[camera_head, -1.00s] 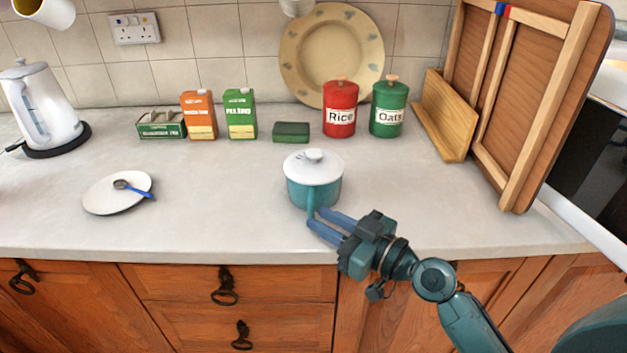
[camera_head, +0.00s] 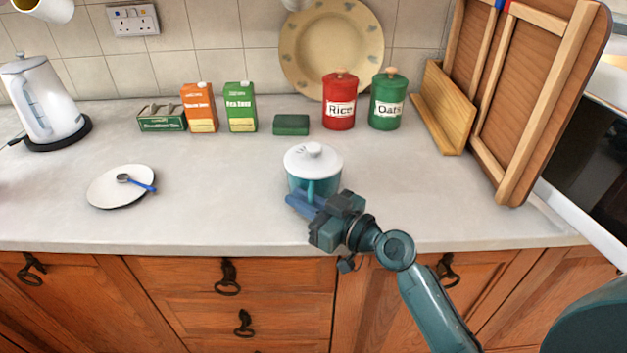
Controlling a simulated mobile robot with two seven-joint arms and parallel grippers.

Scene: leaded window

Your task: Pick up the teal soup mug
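The teal soup mug (camera_head: 298,184) stands upright on the counter with a white knobbed lid (camera_head: 313,159) on it. Its teal handle (camera_head: 310,187) points toward the front edge. My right gripper (camera_head: 306,202) is at the near side of the mug, at the handle. Its blue fingers look spread, with the handle showing between them. I cannot see whether they touch it. The gripper hides the mug's lower front. My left gripper is not in view.
Behind the mug are a green sponge (camera_head: 291,125), a red rice canister (camera_head: 340,102) and a green oats canister (camera_head: 388,101). A white plate with a blue-handled spoon (camera_head: 120,195) lies left. A wooden rack (camera_head: 527,100) stands right. The counter (camera_head: 220,190) left of the mug is clear.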

